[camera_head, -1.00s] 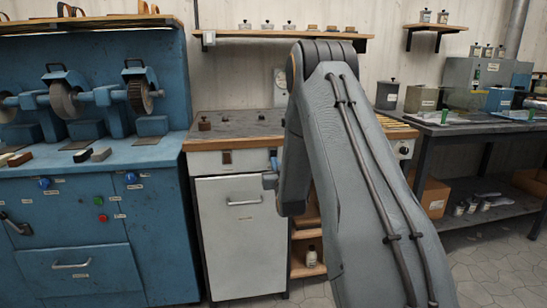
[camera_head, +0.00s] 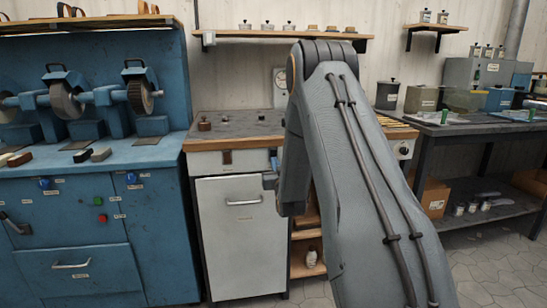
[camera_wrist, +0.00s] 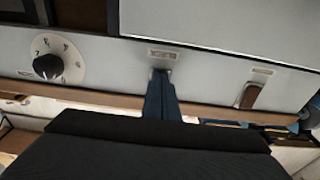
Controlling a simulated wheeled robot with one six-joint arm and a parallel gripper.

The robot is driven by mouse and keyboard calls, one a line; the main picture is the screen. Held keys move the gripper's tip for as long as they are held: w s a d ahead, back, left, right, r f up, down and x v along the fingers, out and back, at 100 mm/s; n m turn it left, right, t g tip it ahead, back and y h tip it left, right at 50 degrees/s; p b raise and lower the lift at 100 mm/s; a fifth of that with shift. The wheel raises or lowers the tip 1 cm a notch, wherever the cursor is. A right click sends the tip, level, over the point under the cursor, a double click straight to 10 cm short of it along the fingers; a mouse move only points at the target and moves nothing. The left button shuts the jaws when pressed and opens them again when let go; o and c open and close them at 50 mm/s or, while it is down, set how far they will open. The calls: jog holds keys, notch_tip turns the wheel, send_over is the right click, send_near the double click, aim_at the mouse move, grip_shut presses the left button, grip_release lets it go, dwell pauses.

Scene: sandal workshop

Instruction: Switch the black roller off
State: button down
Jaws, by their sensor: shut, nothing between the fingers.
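My gripper (camera_wrist: 160,92) shows in the wrist view as shut, narrow dark fingers with nothing between them. Its tips are at the pale switch panel (camera_wrist: 110,55), just below a small label (camera_wrist: 163,54), over a fitting they mostly cover. I cannot tell whether they touch it. A brown rocker switch (camera_wrist: 250,96) is to the right, apart from the fingers.
A black dial knob (camera_wrist: 47,66) is left of the fingers in the wrist view. In the head view, a white cabinet (camera_head: 242,240) stands beside the blue machine (camera_head: 160,235). A dark workbench (camera_head: 470,126) is at right. Bare floor (camera_head: 490,270) shows at lower right.

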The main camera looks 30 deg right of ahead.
jog(key=shift+s, duration=0.1)
dwell(0.5)
jog(key=p+v, duration=0.3)
jog(key=v, duration=0.5)
jog(key=shift+r, duration=0.4)
jog(key=shift+a, duration=0.1)
jog(key=s+a+r+n+g+y+p, duration=0.15)
jog(key=s+a+g+y+p, duration=0.35)
jog(key=s+a+g, duration=0.55)
jog(key=s+a+r+g+p, duration=0.1)
jog(key=s+a, duration=0.3)
jog(key=s, duration=0.6)
jog(key=s+a+r+n+g+p, duration=0.1)
jog(key=s+a+g, duration=0.3)
jog(key=s, duration=0.6)
jog(key=s+a+r+g+p, duration=0.3)
jog(key=s+a, duration=0.1)
jog(key=s, duration=0.6)
jog(key=shift+n, duration=0.35)
